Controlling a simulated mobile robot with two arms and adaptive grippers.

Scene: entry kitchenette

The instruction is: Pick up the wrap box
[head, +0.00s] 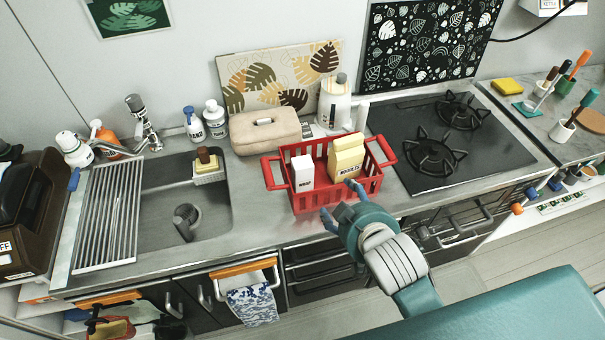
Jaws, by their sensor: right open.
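The wrap box (303,173) is a small white box with dark lettering, standing upright in the left part of a red basket (323,200) on the counter. A yellow noodles box (346,157) stands in the same basket to its right. My right gripper (340,202) is open and empty at the basket's front side, with its blue fingers pointing toward the basket. It is below and to the right of the wrap box in the picture, apart from it. The basket's front wall hides the wrap box's lower part. My left gripper is not in view.
A beige bread bin (265,131) and a white dispenser (334,103) stand behind the basket. The sink (165,215) is to the left and the black stove (450,140) to the right. A towel (252,304) hangs on the cabinet front. Bare counter lies left of the basket.

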